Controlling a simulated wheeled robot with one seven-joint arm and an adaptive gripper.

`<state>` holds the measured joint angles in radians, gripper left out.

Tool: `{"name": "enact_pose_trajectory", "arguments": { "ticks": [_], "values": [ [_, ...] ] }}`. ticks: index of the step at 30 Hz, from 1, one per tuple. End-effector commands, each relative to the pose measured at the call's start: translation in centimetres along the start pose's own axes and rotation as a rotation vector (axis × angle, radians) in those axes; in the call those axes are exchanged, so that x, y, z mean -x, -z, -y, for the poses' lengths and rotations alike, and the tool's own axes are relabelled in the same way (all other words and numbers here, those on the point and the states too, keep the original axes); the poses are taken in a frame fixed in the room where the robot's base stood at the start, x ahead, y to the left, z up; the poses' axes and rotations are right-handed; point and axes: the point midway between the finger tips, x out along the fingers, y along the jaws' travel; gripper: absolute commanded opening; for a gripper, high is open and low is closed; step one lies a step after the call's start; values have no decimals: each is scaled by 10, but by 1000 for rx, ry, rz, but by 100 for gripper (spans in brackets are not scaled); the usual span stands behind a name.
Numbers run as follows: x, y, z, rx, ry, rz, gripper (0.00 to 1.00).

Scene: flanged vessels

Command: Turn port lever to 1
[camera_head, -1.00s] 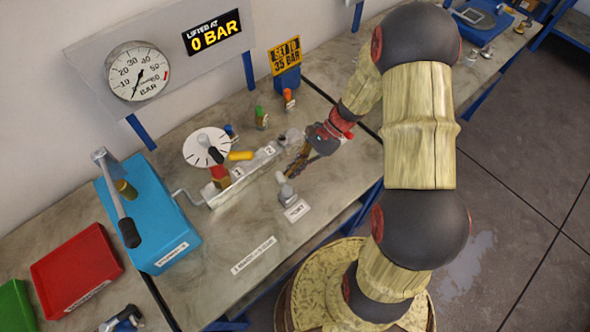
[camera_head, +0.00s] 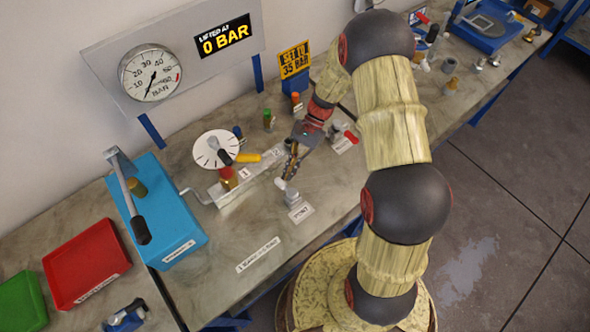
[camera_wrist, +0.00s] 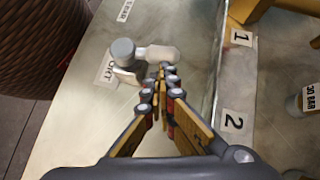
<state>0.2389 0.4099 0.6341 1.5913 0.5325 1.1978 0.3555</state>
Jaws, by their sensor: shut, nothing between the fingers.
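The port lever (camera_head: 291,197) is a small grey fitting with a pale handle, beside a white label that ends in "ORT" in the wrist view. There its round grey knob (camera_wrist: 122,50) and pale handle (camera_wrist: 163,54) show, the handle pointing right toward the rail. In the head view the handle points up-left. My gripper (camera_head: 287,177) is shut and empty, its fingertips (camera_wrist: 162,80) right by the handle's end. I cannot tell whether they touch it.
A yellow handle (camera_head: 248,157) and a white dial disc (camera_head: 215,149) are at the rail. A blue pump box (camera_head: 160,215) stands left, with a red tray (camera_head: 85,265) beyond. A red-handled fitting (camera_head: 339,132) is right of my gripper. The bench front is mostly clear.

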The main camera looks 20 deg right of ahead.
Motion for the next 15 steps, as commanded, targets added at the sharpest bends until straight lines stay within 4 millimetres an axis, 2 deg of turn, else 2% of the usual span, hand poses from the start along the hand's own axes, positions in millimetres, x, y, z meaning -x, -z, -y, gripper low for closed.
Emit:
{"name": "enact_pose_trajectory", "arguments": {
  "ticks": [15],
  "values": [
    [-18, -18, 16, 287, -291, 4, 0]
  ]
}}
